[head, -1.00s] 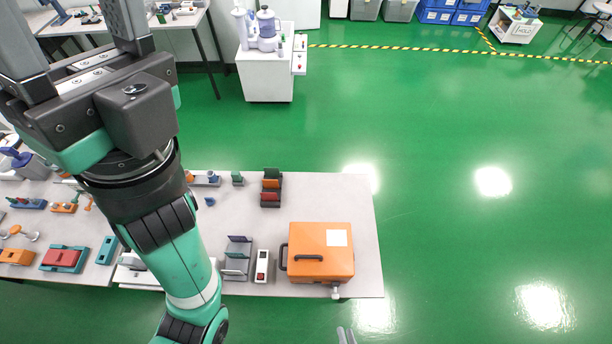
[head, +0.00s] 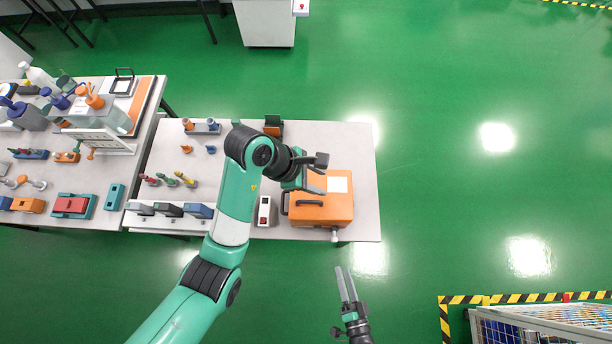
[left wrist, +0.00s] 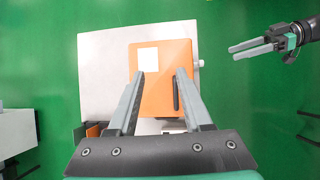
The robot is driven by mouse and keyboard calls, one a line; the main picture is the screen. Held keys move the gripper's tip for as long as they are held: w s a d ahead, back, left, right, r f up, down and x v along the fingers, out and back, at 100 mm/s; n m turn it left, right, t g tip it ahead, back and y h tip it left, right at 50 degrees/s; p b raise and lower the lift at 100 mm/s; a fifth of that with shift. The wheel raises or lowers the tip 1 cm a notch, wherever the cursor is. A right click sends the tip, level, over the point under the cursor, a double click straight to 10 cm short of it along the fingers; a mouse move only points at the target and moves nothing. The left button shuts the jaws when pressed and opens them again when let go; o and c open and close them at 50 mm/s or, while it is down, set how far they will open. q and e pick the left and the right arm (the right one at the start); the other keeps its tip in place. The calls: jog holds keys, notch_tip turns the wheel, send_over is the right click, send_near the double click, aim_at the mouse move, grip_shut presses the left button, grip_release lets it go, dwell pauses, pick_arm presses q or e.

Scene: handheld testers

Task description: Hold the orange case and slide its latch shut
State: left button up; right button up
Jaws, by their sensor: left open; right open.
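The orange case (head: 318,210) lies on the right part of the white table, with a white label (head: 337,185) on top and a dark handle (head: 303,203) at its left. A small pale knob-like part, possibly the latch (head: 335,236), sticks out at its near edge. It also shows in the left wrist view (left wrist: 201,63). My left gripper (head: 317,173) is open above the case's far left part, its fingers over the case (left wrist: 165,52) in the left wrist view; contact cannot be told. My right gripper (head: 344,284) is open and empty, off the table's near edge.
A white box with a red mark (head: 264,212) stands just left of the case. Several small tools and holders (head: 170,209) fill the table's left part. A second table (head: 92,180) adjoins at left. A wire cage (head: 540,325) is at bottom right.

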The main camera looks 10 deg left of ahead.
aim_at(321, 202)
pick_arm(q)
jog(key=shift+g+y, duration=0.6)
jog(key=shift+y, duration=0.3)
jog(key=f, duration=0.4)
jog(key=s+d+f, duration=0.1)
jog(key=f, duration=0.4)
jog(key=d+f, duration=0.1)
jog(key=f, duration=0.3)
jog(key=shift+s+f, duration=0.2)
grip_shut()
